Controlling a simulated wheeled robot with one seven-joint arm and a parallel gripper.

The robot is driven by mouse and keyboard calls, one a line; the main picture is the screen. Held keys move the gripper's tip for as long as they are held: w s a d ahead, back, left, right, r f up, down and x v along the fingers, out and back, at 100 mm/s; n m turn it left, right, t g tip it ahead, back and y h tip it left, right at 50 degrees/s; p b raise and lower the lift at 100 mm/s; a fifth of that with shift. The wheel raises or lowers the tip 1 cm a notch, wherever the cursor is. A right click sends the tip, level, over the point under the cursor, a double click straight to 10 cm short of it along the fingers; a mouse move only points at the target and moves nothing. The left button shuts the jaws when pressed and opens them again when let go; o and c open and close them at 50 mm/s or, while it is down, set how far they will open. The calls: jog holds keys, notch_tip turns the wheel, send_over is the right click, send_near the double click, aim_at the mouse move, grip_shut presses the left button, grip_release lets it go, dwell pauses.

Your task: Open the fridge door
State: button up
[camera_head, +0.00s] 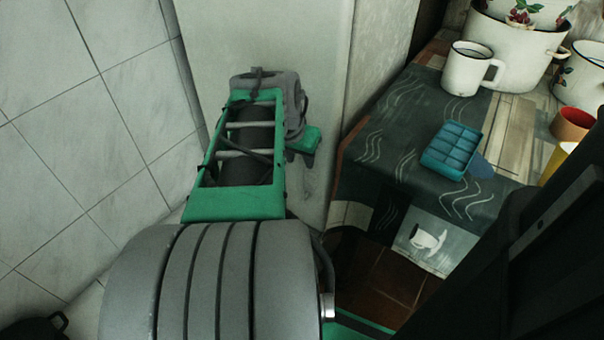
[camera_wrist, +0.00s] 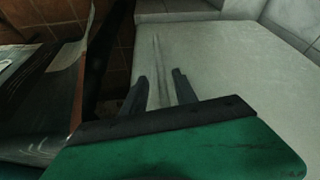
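The fridge (camera_head: 265,40) is a pale, plain upright body at the top centre of the head view, partly hidden behind my arm. In the wrist view its pale surface (camera_wrist: 235,65) fills the middle and right. A thin lengthwise line or ridge runs down that surface near the fingers; I cannot tell if it is a handle or a seam. I see no opening in the fridge. My gripper (camera_wrist: 160,75) has two dark fingers spread apart with nothing seen between them. They lie over the fridge surface near its left edge; contact cannot be told.
A cloth-covered table (camera_head: 390,130) stands close right of the fridge. It carries a white mug (camera_head: 467,70), a white pot (camera_head: 515,45), a teal tray (camera_head: 452,150) and an orange cup (camera_head: 572,124). A tiled surface (camera_head: 85,130) lies left.

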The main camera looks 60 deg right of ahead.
aim_at(301, 164)
jog(key=b+x, duration=0.1)
jog(key=x, duration=0.4)
jog(key=shift+f+b, duration=0.3)
jog(key=shift+b, duration=0.05)
grip_shut()
dwell(1.0)
